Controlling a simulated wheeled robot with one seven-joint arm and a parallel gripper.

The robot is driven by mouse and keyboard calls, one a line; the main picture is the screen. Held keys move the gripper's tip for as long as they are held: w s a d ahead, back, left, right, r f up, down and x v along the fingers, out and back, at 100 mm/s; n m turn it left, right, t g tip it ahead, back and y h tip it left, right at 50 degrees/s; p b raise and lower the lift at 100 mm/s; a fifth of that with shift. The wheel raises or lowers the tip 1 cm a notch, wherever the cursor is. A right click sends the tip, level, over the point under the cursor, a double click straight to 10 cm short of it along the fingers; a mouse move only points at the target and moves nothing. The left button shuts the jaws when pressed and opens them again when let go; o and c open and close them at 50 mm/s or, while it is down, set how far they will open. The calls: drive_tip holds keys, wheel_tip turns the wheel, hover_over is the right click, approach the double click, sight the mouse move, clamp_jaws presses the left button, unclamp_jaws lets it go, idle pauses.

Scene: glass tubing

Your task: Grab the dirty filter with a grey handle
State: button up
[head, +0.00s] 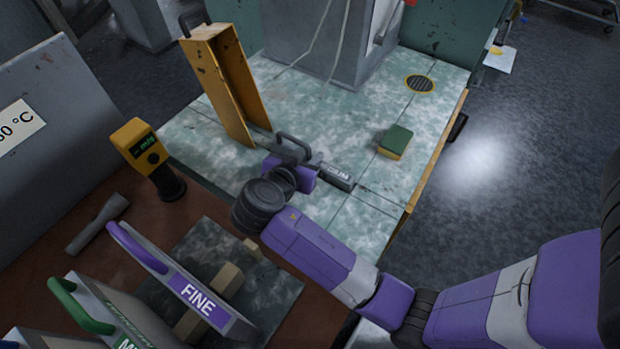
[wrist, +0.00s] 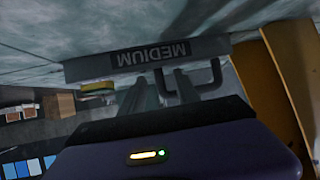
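The filter with a dark grey handle (head: 293,146) lies on the stained tiled surface, and its grey bar is labelled MEDIUM (head: 338,177). In the wrist view the MEDIUM bar (wrist: 150,57) appears upside down, close ahead, with its handle (wrist: 217,77) on the near side. My gripper (wrist: 163,88) is right at the filter; its two fingers look apart, with part of the handle showing between and beside them. I cannot tell whether they touch it. In the head view my purple wrist hides part of the filter.
A yellow upright channel (head: 222,85) stands left of the filter. A green and yellow sponge (head: 396,141) lies to the right, near a round drain (head: 419,84). A purple-handled FINE filter (head: 192,298), a green-handled one (head: 90,310) and a yellow meter (head: 140,146) are at lower left.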

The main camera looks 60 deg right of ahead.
clamp_jaws()
drive_tip(key=shift+r, duration=0.1)
idle(1.2)
